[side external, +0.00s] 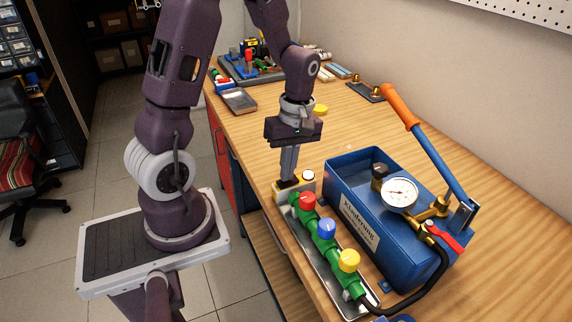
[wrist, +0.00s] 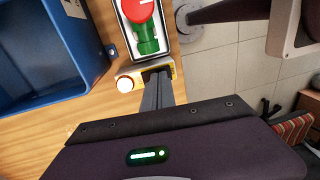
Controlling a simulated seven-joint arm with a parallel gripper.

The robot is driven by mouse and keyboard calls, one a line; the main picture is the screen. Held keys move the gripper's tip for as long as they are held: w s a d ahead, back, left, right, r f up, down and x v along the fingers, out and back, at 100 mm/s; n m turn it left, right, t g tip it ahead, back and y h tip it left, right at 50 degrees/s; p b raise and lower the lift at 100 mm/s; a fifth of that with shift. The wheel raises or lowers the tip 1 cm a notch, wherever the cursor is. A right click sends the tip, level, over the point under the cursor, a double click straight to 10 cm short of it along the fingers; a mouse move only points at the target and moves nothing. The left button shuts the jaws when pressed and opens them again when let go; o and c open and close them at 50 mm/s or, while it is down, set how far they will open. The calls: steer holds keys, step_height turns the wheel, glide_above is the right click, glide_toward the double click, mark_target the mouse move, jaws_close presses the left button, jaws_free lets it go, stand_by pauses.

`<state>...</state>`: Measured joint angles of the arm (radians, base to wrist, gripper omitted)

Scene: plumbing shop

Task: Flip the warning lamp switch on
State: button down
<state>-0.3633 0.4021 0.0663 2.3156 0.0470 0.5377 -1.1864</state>
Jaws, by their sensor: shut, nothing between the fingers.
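A small yellow switch box (side external: 281,193) stands at the near left edge of the bench, beside the valve manifold. A pale round lamp (side external: 308,175) sits on its right part; in the wrist view the lamp (wrist: 125,84) looks cream with an orange rim, and I cannot tell whether it is lit. My gripper (side external: 287,181) points down with its fingers together and empty, at the dark switch part of the box. In the wrist view the fingertips (wrist: 157,73) are over the dark part, beside the lamp. They hide the switch lever, so its position and any contact are unclear.
A green manifold with red, blue and yellow knobs (side external: 325,245) lies in a metal tray just in front of the box. A blue pump tank (side external: 353,223) with a gauge and an orange-handled lever (side external: 398,107) stands to the right.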

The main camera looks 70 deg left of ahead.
mark_target(281, 183)
step_height(281, 183, up, 14)
steer(key=s, duration=0.1)
steer(key=shift+s, duration=0.35)
